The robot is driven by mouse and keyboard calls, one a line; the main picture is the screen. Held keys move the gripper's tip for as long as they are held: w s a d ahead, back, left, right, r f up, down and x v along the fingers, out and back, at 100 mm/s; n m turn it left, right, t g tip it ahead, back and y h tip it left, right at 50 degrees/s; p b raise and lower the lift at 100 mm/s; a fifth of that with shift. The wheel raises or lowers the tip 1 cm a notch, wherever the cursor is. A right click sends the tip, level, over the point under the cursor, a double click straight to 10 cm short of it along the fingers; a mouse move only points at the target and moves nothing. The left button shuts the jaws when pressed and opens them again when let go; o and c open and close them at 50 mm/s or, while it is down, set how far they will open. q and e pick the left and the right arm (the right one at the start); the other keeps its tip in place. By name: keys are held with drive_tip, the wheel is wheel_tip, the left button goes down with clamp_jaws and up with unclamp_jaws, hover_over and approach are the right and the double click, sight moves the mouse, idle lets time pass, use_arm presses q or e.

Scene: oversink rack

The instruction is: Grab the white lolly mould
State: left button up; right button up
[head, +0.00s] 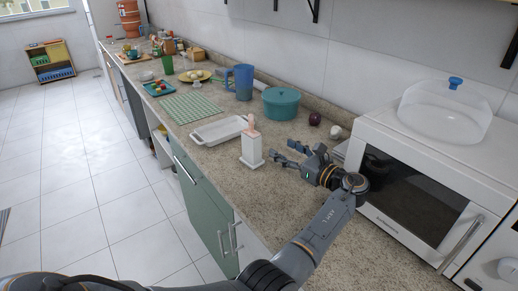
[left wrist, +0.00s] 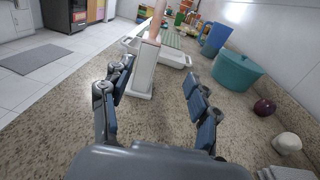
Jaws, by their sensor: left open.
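The white lolly mould (head: 252,150) stands upright on the stone counter (head: 230,168), with a pinkish stick-like part rising from its top. In the left wrist view the mould (left wrist: 143,70) is ahead of my fingers, nearer the left finger. My left gripper (head: 285,156) is open and empty, just to the right of the mould in the head view. Its two fingers (left wrist: 160,92) show spread apart in the left wrist view. Whether the left finger touches the mould I cannot tell. My right gripper is in neither view.
A white baking dish (head: 218,130) lies just behind the mould. A teal pot (head: 281,103), a blue jug (head: 244,82), a purple onion (head: 315,118) and a white round item (head: 335,132) stand towards the wall. A white microwave (head: 420,185) bounds the right. The counter in front is clear.

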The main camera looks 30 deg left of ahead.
sight(258, 138)
use_arm(q)
drive_tip(key=x, duration=0.2)
drive_tip(key=b+x, duration=0.1)
drive_tip(key=x, duration=0.1)
drive_tip(key=s+b+x, duration=0.1)
drive_tip(key=x, duration=0.1)
drive_tip(key=shift+a, duration=0.25)
drive_tip(key=b+x, duration=0.1)
drive_tip(key=x, duration=0.2)
drive_tip(key=shift+s, duration=0.1)
drive_tip(key=b+x, duration=0.2)
drive_tip(key=x, duration=0.1)
drive_tip(key=shift+a+f, duration=0.2)
drive_tip(key=shift+a, duration=0.3)
drive_tip(key=shift+r, duration=0.15)
drive_tip(key=c, duration=0.9)
clamp_jaws()
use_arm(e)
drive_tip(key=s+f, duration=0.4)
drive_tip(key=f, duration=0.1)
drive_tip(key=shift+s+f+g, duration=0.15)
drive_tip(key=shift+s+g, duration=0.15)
